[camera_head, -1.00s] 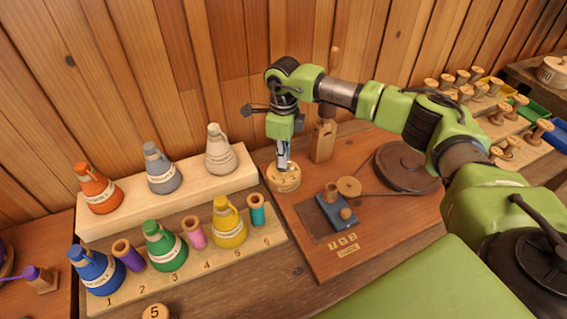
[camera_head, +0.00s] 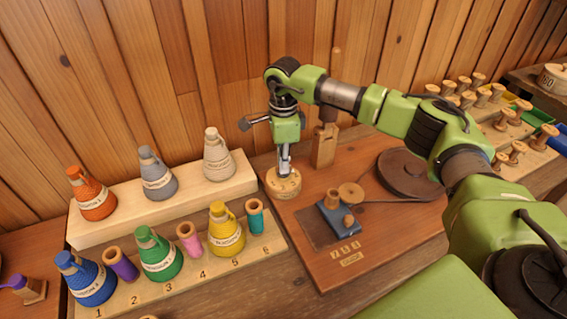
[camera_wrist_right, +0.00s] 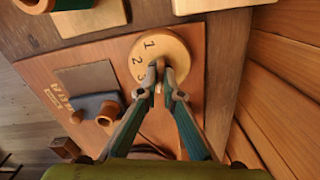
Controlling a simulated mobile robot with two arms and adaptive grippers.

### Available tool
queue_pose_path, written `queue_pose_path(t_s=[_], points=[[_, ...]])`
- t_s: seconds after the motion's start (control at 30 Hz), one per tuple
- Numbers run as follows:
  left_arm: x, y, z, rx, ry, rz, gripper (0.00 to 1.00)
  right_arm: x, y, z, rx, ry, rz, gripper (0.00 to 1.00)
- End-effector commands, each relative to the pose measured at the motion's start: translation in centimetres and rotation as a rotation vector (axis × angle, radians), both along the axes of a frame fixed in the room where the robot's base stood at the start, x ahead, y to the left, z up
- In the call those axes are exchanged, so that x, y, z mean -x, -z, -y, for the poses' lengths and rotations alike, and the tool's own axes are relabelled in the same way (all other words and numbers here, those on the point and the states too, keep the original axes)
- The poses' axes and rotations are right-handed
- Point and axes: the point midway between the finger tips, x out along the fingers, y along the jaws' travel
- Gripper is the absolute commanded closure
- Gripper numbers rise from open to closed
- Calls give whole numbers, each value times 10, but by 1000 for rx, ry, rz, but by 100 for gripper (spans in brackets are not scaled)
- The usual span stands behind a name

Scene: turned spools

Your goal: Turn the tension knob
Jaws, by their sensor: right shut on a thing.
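The tension knob is a round, light wooden dial (camera_head: 283,185) with numbers on its top, at the back left corner of the reddish-brown machine board (camera_head: 385,232). The right wrist view shows the dial (camera_wrist_right: 150,47) with the numbers 1, 2 and 3 readable. My right gripper (camera_head: 284,167) points straight down at the middle of the dial. My left gripper is in neither view.
A wooden post (camera_head: 324,147) stands just right of the gripper. Thread cones, such as the yellow one (camera_head: 226,235), stand on racks at left.

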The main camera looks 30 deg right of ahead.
Motion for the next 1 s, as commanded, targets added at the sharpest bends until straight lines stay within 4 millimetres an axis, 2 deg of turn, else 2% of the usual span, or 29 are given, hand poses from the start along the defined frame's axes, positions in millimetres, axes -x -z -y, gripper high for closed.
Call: queue_pose_path(t_s=[0.27,0.3,0.33,0.7,0.87,1.0], points=[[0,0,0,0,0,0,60,-2,-2,0,-1,-2,7,100],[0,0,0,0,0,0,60,-2,-2,0,-2,-2,7,83],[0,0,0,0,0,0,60,-2,-2,0,-1,-2,7,76],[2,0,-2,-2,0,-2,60,-1,-3,0,0,0,2,76],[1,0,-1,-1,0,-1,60,-1,-21,0,0,0,5,76],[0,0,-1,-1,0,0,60,-2,-51,0,-2,1,8,76]])
